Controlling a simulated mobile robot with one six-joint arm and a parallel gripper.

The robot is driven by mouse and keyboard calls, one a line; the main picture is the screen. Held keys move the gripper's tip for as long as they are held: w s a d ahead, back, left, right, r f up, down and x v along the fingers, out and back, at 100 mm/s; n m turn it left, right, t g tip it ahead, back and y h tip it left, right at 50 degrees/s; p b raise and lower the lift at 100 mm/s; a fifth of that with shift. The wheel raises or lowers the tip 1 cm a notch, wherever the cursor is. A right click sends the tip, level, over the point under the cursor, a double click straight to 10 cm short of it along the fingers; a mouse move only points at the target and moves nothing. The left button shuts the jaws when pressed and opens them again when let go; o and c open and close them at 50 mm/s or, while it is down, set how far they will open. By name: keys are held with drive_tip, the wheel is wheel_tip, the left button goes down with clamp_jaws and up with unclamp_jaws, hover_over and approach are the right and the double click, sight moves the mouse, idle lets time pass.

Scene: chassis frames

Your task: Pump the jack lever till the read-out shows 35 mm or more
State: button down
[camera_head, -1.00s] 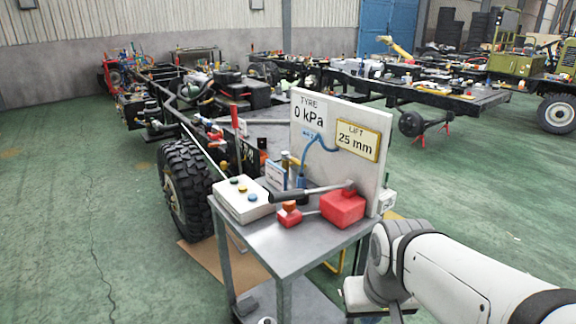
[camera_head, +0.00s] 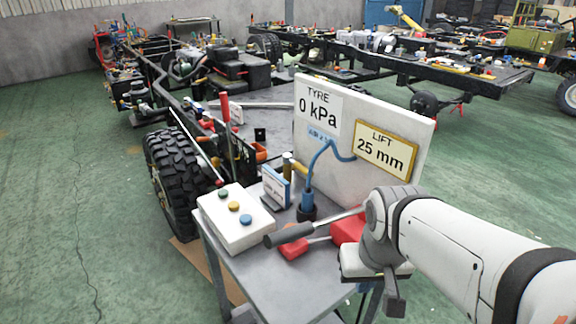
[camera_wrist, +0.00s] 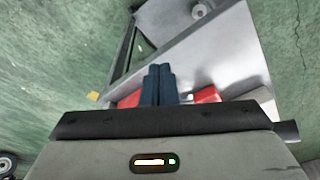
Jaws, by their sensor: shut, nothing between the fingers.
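The red jack (camera_head: 346,230) stands on the grey cart top, partly hidden by my wrist. Its lever (camera_head: 289,234) has a dark grip and slopes gently down to the left. The lift read-out (camera_head: 386,152) on the white panel shows 25 mm. My gripper (camera_head: 395,300) is at the cart's front right, in front of the jack and right of the lever grip, apart from that grip. In the wrist view the dark blue fingers (camera_wrist: 158,70) are together and empty. Red parts (camera_wrist: 205,95) show beside them; I cannot tell whether they touch.
A white box with coloured buttons (camera_head: 236,218) sits at the cart's left. A blue hose (camera_head: 318,160) hangs before the panel, whose tyre read-out (camera_head: 318,107) shows 0 kPa. A small red block (camera_head: 293,248) lies below the lever. A tyre (camera_head: 175,180) stands behind the cart. Green floor lies left.

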sight(292, 228)
drive_tip(key=w+a+r+n+g+p, duration=0.2)
drive_tip(key=w+a+r+p, duration=0.3)
drive_tip(key=w+r, duration=0.3)
drive_tip(key=w+a+r+n+g+p, duration=0.3)
drive_tip(key=w+a+r+n+p, duration=0.2)
drive_tip(key=w+r+p, duration=0.3)
wheel_tip(292, 228, up, 3)
drive_tip(key=shift+w+a+y, duration=0.2)
drive_tip(key=shift+a+y, duration=0.2)
drive_tip(key=shift+a, duration=0.35)
drive_tip(key=shift+f, duration=0.1)
drive_tip(key=x, duration=0.4)
drive_tip(key=p+x, duration=0.1)
drive_tip(key=x, duration=0.8)
drive_tip(key=shift+s+f+p, duration=0.3)
drive_tip(key=shift+s+p, duration=0.05)
drive_tip(key=shift+s, duration=0.15)
drive_tip(key=shift+f, duration=0.1)
